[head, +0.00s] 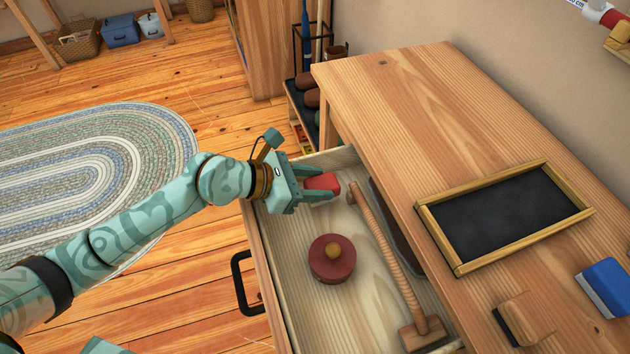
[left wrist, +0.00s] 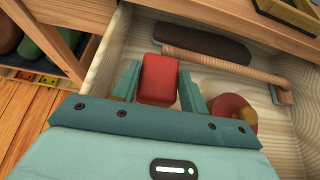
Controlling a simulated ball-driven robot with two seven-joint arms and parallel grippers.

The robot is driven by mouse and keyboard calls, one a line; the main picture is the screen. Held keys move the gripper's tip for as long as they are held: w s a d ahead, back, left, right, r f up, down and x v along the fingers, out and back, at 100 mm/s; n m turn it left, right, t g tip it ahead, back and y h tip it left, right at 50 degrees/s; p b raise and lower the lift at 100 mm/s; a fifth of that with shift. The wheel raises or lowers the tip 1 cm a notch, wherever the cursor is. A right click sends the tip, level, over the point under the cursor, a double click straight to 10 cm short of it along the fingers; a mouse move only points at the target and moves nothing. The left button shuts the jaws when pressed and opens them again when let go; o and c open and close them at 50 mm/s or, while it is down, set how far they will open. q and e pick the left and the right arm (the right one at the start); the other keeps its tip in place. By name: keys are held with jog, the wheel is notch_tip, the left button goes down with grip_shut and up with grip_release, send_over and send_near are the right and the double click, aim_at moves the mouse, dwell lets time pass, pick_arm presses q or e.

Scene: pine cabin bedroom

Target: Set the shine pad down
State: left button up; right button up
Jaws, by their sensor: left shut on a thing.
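The shine pad is most likely the red block (head: 323,184), held between the fingers of my left gripper (head: 318,190) over the open drawer (head: 300,316). In the left wrist view the red block (left wrist: 158,80) sits between the two teal fingers (left wrist: 160,88). I cannot tell whether its underside touches the drawer floor. My right gripper is not in view.
A wooden-handled brush (head: 385,250) and a dark flat piece (left wrist: 205,42) also lie in the drawer. The desk top holds a framed slate (head: 505,215), a wooden block (head: 522,318) and a blue block (head: 606,285). The drawer's black handle (head: 242,283) faces left.

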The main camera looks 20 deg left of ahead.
pick_arm(q)
jog(key=shift+s+r, duration=0.1)
jog(key=shift+r, duration=0.1)
jog(key=shift+f, duration=0.65)
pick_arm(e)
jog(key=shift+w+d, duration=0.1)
pick_arm(q)
jog(key=o, duration=1)
jog(key=shift+c, duration=0.2)
jog(key=shift+o, duration=0.3)
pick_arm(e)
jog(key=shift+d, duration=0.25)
